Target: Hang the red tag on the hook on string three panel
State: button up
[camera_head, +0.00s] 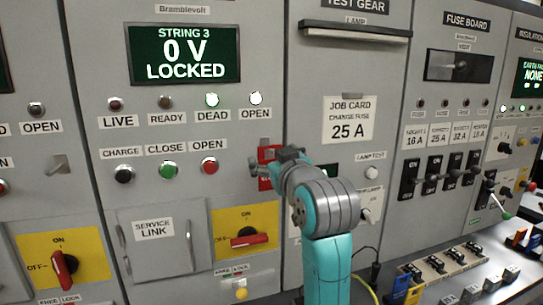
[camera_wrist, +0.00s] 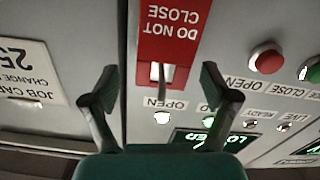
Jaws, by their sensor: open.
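The red tag (camera_wrist: 174,33), marked DO NOT CLOSE, appears to hang against the string three panel (camera_head: 190,112). A metal hook (camera_wrist: 163,73) shows at the pale slotted end of the tag; whether it passes through the slot is hard to tell. My gripper (camera_wrist: 159,80) is open, one finger on each side of that end, with gaps to both sides. In the head view the tag (camera_head: 267,154) is partly hidden by my gripper (camera_head: 268,168), and the hook is hard to make out.
The string three display (camera_head: 184,53) reads 0 V LOCKED. The red OPEN button (camera_head: 209,165) is left of my gripper, above a red rotary handle (camera_head: 249,240) lying horizontal. The job card (camera_head: 348,120) is at upper right. A bench (camera_head: 455,285) with several parts lies at lower right.

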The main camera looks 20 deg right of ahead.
jog(key=s, duration=1)
notch_tip(320, 180, down, 17)
jog(key=s+f+m+g, duration=0.1)
jog(key=s+f, duration=0.4)
jog(key=f, duration=0.4)
jog(key=s+f+g, duration=0.1)
jog(key=s+f, duration=0.4)
jog(key=f, duration=0.3)
jog(key=s+f, duration=1)
jog(key=s, duration=0.5)
jog(key=s+f+m+g, duration=0.1)
jog(key=s, duration=1.7)
jog(key=shift+s+a, duration=0.2)
jog(key=shift+s, duration=0.1)
